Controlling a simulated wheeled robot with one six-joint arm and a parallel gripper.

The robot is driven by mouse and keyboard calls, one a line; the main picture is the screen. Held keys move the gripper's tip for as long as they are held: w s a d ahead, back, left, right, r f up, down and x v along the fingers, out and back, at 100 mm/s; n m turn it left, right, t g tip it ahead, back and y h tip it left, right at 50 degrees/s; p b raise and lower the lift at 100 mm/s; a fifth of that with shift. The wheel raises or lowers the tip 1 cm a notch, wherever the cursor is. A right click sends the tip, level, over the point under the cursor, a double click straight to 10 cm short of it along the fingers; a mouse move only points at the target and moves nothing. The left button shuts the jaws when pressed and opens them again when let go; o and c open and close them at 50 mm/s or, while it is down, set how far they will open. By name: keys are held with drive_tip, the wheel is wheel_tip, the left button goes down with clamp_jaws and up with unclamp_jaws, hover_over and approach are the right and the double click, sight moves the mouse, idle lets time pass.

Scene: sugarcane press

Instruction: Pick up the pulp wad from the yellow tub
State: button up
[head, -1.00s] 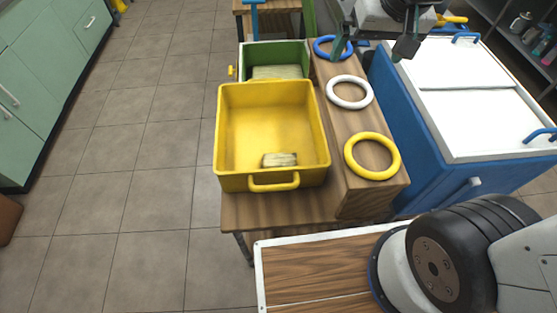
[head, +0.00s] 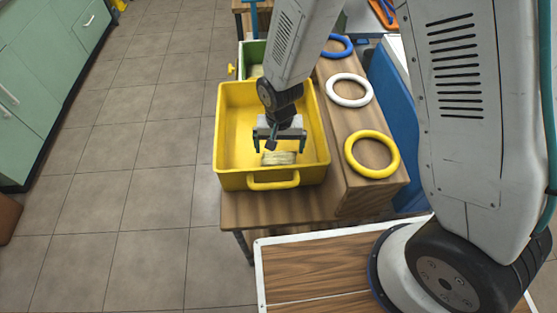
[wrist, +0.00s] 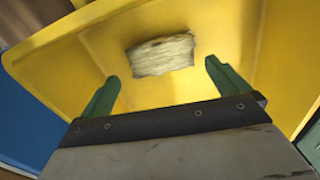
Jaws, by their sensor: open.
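The yellow tub (head: 230,150) stands on the wooden bench with its handle toward me. The pale pulp wad (head: 279,158) lies on the tub floor near its front wall. It also shows in the wrist view (wrist: 163,55), beyond the fingertips and roughly between their lines. My gripper (head: 279,148) is over the tub, close to the wad in the head view. In the wrist view its two green fingers (wrist: 163,80) are spread with nothing between them. How high the fingertips are above the wad I cannot tell exactly.
A green tub (head: 251,52) stands behind the yellow one, partly hidden by my arm. Blue (head: 347,53), white (head: 369,91) and yellow (head: 391,161) rings lie on the raised wooden ledge to the right. A blue cabinet (head: 401,130) is beyond it. Open floor lies left.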

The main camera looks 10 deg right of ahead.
sight(278, 158)
drive_tip(key=shift+a+f, duration=0.15)
drive_tip(key=shift+f, duration=3.05)
drive_tip(key=c, duration=0.7)
